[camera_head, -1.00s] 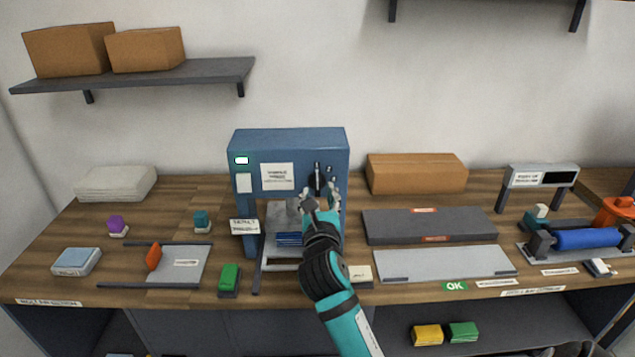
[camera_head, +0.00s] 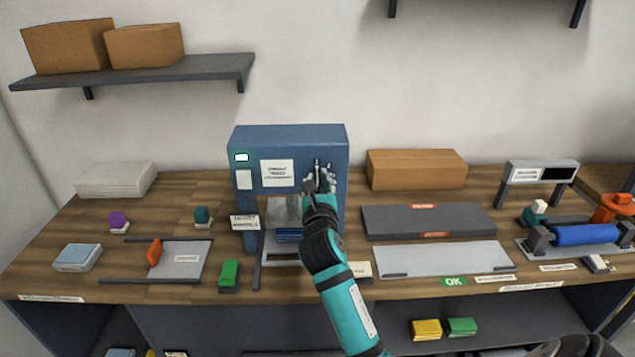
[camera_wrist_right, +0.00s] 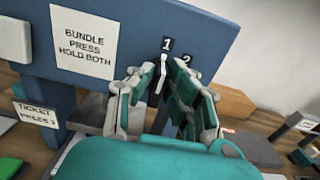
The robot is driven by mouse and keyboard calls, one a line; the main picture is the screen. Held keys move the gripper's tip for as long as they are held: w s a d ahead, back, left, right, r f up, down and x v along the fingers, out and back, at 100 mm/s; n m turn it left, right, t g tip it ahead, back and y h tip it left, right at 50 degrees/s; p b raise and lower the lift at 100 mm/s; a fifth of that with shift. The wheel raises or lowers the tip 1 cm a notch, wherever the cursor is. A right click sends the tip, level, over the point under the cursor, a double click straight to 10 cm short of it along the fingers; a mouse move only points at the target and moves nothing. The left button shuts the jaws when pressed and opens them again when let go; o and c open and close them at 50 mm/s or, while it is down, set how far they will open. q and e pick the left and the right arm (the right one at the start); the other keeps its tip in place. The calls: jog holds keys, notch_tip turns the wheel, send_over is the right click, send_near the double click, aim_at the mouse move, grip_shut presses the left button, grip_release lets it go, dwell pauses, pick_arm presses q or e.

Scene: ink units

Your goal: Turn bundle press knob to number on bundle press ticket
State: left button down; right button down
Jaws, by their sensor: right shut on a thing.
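The blue bundle press (camera_head: 245,136) stands at the middle of the bench, with a white sign reading "BUNDLE PRESS HOLD BOTH" (camera_wrist_right: 84,42) on its front. My right gripper (camera_head: 318,172) is at the right of the press front, shut on the knob (camera_wrist_right: 162,72), whose light pointer shows between the fingers. Number plates "1" (camera_wrist_right: 167,44) and "2" (camera_wrist_right: 187,58) show above the knob; other numbers are hidden by the gripper. The pointer's top lies close to the "1". The ticket (camera_wrist_right: 38,121) is at the press's lower left; its lower line is blurred. My left gripper is not in view.
A cardboard box (camera_head: 416,169) stands right of the press. A dark grey plate (camera_head: 430,221) and a light grey tray (camera_head: 442,258) lie in front of it. A green block (camera_head: 229,274) is at the front left. The wall above the press is clear.

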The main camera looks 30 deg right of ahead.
dwell(0.4)
jog(key=m+p, duration=0.2)
jog(key=m, duration=0.1)
jog(key=shift+s+d, duration=0.1)
jog(key=shift+d, duration=0.05)
jog(key=m, duration=0.2)
jog(key=m+p, duration=0.1)
jog(key=m, duration=0.1)
jog(key=shift+s+d+f+m, duration=0.1)
jog(key=shift+d+f+m, duration=0.05)
jog(key=shift+m, duration=0.25)
jog(key=m, duration=0.6)
jog(key=f+m+b, duration=0.1)
jog(key=m, duration=0.3)
jog(key=shift+s+d, duration=0.1)
jog(key=shift+d, duration=0.1)
